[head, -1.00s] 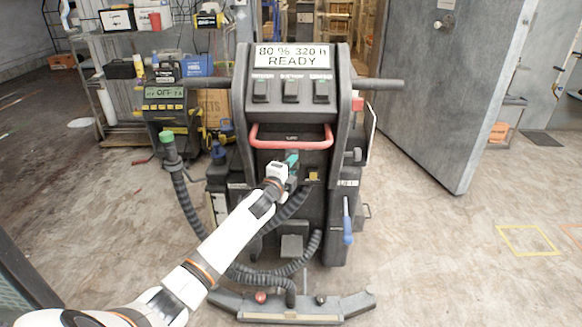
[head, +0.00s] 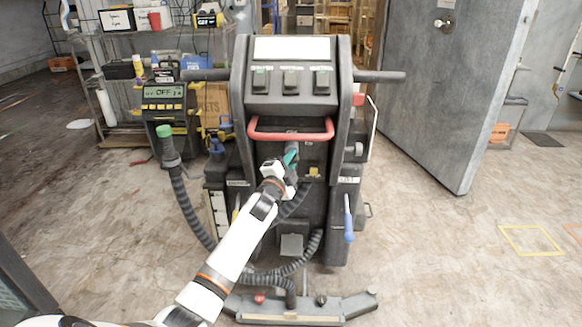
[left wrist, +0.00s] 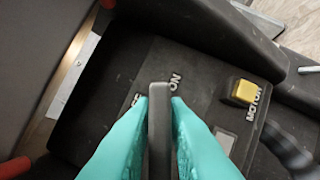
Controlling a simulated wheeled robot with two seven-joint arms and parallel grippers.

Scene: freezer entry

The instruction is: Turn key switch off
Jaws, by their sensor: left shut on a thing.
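The machine (head: 292,110) stands upright in the middle of the head view, and its display (head: 292,49) is blank. My left gripper (head: 290,157) reaches its front panel below the red handle bar (head: 290,135). In the left wrist view, the teal fingers are shut on the dark grey key switch (left wrist: 160,92), one on each side of its flat grip. The "ON" label (left wrist: 176,82) shows just right of the key. The "OFF" label (left wrist: 136,100) is partly covered by the left finger. The key's base is hidden. My right gripper is in neither view.
A yellow "MOTOR" button (left wrist: 244,92) sits right of the key. A ribbed hose (head: 185,205) hangs at the machine's left. A charger (head: 165,105) reading "OFF" and shelves stand behind left. A large grey door (head: 445,90) stands at right.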

